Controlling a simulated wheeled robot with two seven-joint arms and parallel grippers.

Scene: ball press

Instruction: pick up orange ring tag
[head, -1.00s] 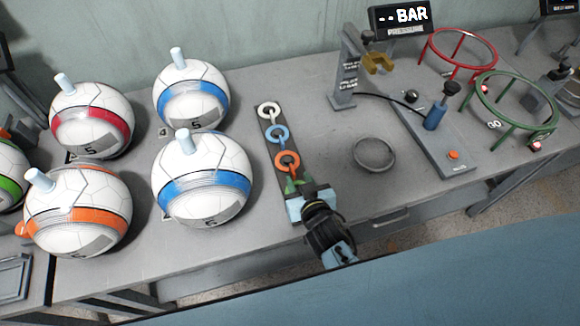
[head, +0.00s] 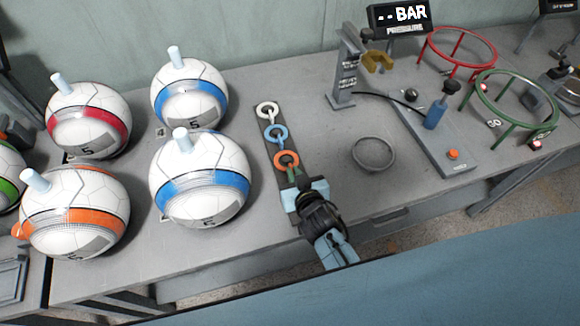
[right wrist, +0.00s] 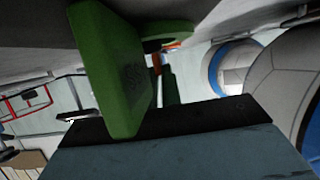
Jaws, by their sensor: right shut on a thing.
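My left gripper is not in view.
Several balls stand to the left; the nearest blue-banded ball (head: 200,178) is close to the strip. A pump base (head: 440,150) and red (head: 458,70) and green (head: 513,137) hoops stand farther right.

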